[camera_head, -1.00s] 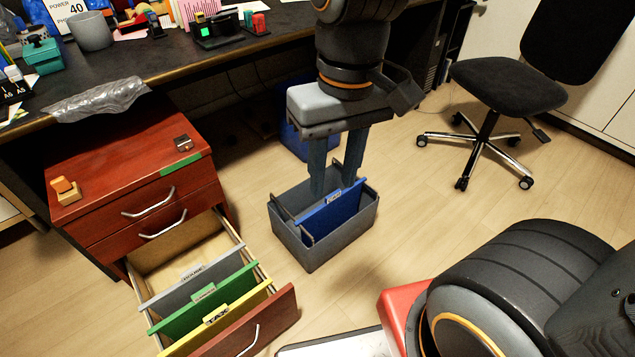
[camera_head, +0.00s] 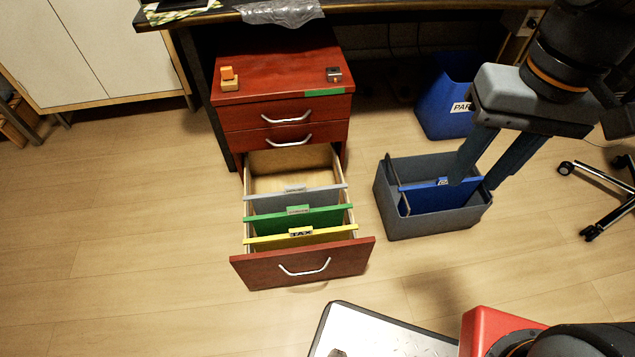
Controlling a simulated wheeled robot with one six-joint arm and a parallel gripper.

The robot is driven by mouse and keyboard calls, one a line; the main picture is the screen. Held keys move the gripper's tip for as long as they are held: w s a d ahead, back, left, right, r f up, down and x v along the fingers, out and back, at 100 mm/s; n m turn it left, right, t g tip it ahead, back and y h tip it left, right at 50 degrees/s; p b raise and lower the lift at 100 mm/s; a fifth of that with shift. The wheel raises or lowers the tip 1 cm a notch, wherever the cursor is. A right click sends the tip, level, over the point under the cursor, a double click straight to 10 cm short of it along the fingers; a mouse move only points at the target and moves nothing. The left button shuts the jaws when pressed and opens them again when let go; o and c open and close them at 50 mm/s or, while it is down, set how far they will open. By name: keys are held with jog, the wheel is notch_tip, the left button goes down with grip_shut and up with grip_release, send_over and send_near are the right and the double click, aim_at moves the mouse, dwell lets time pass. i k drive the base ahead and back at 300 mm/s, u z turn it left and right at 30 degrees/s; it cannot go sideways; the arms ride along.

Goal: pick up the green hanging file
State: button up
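The green hanging file (camera_head: 325,217) hangs upright in the open bottom drawer, between a grey file (camera_head: 320,199) behind it and a yellow file (camera_head: 330,236) in front. Its small tab stands up near the middle of its top edge; the writing is too small to read. My gripper (camera_head: 473,185) is at the right, over the grey bin (camera_head: 430,223), well to the right of the drawer.
The red-brown cabinet (camera_head: 235,115) has its bottom drawer (camera_head: 255,270) pulled out; the upper drawers are shut. A blue paper bin (camera_head: 437,110) stands behind the grey bin. The desk edge (camera_head: 380,12) runs overhead. Floor left of the cabinet is clear.

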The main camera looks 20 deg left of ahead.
aim_at(298, 216)
jog(key=u, duration=0.45)
jog(key=i, duration=0.1)
jog(key=u, duration=1.1)
jog(key=k, duration=0.5)
jog(key=u, duration=1.7)
jog(key=i, duration=1.4)
jog(key=z, duration=2.1)
